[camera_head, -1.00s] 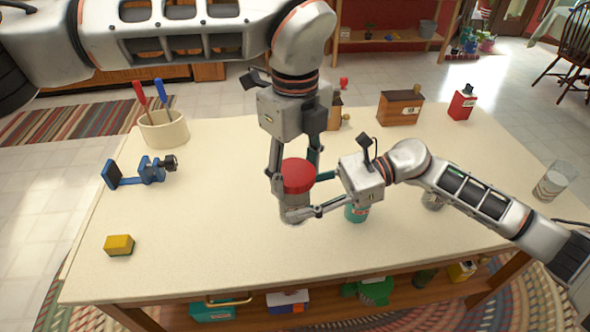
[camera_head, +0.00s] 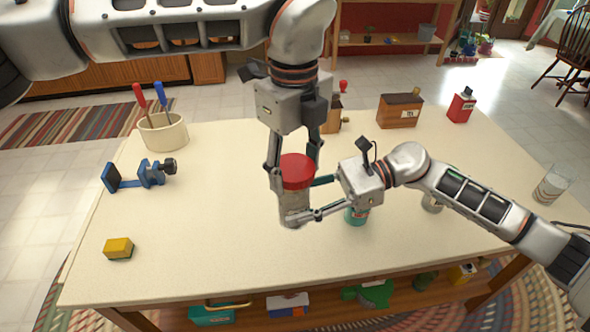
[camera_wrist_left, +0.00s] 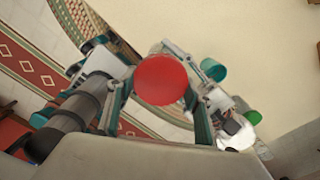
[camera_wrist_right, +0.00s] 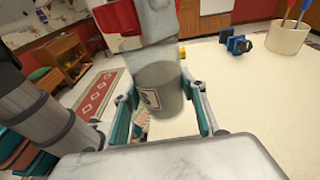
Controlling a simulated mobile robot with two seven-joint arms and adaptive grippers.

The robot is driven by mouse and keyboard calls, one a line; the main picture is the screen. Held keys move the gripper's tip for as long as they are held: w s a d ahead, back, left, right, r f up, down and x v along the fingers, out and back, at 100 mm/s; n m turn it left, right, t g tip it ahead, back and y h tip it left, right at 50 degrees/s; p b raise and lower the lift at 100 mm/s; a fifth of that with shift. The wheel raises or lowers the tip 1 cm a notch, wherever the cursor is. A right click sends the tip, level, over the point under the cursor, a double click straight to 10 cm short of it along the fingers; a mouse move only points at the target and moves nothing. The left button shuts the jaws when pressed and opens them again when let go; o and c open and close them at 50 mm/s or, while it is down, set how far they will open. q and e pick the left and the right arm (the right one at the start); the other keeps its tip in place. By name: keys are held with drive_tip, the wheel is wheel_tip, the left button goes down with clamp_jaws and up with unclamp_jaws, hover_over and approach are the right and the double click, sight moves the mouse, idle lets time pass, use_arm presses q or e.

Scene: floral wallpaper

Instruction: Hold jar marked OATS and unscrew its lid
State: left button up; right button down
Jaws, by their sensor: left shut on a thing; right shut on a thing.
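The jar (camera_head: 293,208) is a grey, see-through cylinder with a red lid (camera_head: 296,171). It is upright over the middle of the table. My left gripper (camera_head: 294,180) comes from above and is shut on the lid, a finger on either side. In the left wrist view the round lid (camera_wrist_left: 161,79) is between the fingers. My right gripper (camera_head: 303,203) comes from the right and is shut around the jar's body. In the right wrist view the body (camera_wrist_right: 160,82) carries a white label (camera_wrist_right: 150,100), too partial to read. Whether lid and jar still touch is unclear.
A teal container (camera_head: 356,214) stands close under my right gripper. A blue clamp-like tool (camera_head: 150,173), a cream crock (camera_head: 163,133) and a yellow sponge (camera_head: 118,248) are at left. A brown box (camera_head: 399,110), red tin (camera_head: 460,106) and glass (camera_head: 552,185) are at right.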

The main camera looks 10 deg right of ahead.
use_arm(q)
drive_tip(key=shift+r, duration=0.3)
drive_tip(key=shift+r, duration=1.95)
drive_tip(key=shift+f, duration=0.1)
